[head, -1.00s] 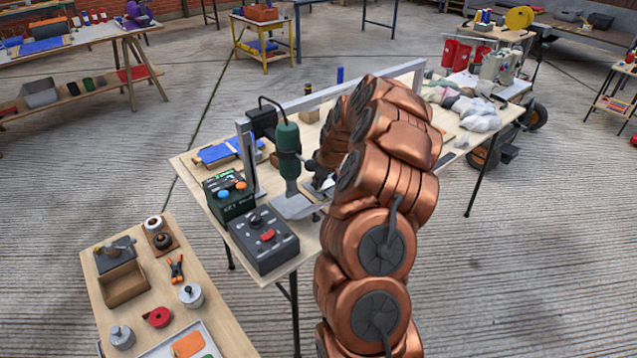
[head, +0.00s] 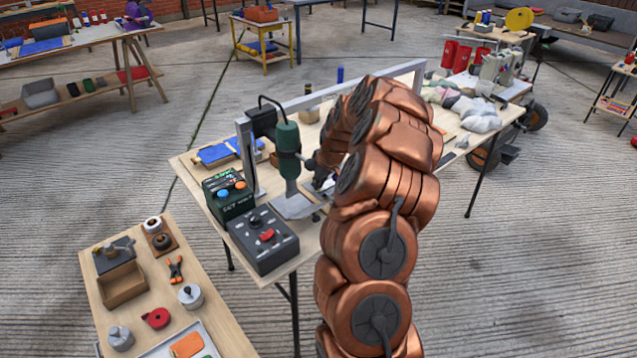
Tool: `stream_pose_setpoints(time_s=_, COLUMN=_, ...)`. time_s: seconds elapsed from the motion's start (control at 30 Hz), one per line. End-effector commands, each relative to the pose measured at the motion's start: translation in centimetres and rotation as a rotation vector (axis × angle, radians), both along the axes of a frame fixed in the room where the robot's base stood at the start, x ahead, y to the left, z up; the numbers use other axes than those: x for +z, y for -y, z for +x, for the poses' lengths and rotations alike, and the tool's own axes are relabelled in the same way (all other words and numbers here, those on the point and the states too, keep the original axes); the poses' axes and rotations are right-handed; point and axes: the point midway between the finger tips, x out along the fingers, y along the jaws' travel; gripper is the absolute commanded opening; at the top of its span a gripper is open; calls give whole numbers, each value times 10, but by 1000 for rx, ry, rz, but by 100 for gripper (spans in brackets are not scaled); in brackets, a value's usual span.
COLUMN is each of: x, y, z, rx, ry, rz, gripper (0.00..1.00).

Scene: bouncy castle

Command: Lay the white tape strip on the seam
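My copper-coloured arm rises in the right middle of the head view and bends over the worktable (head: 290,262). My gripper (head: 318,178) is mostly hidden behind the arm's upper links, low over the table just right of the green hand tool on its stand (head: 287,150). I cannot tell whether its fingers are open or shut. A small pale patch shows by the gripper, too small to identify. The white tape strip and the seam cannot be made out. A grey plate (head: 294,207) lies under the green tool.
A black control box with a red knob (head: 263,238) and a green box with a lit display (head: 228,197) stand at the table's front left. A metal frame spans the table. Cloth (head: 470,108) lies at the far right.

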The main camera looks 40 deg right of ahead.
Motion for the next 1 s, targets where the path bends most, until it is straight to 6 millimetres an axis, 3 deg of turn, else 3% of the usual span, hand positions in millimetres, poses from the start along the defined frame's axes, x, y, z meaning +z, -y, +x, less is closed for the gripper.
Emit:
stream_pose_setpoints(time_s=0.03, x=0, y=0, z=0, rx=0, ry=0, rz=0, gripper=5)
stream_pose_setpoints(time_s=0.3, x=0, y=0, z=0, rx=0, ry=0, rz=0, gripper=33)
stream_pose_setpoints(time_s=0.53, x=0, y=0, z=0, rx=0, ry=0, rz=0, gripper=35)
stream_pose_setpoints(time_s=0.83, x=0, y=0, z=0, rx=0, ry=0, rz=0, gripper=67)
stream_pose_setpoints(time_s=1.0, x=0, y=0, z=0, rx=0, ry=0, rz=0, gripper=69)
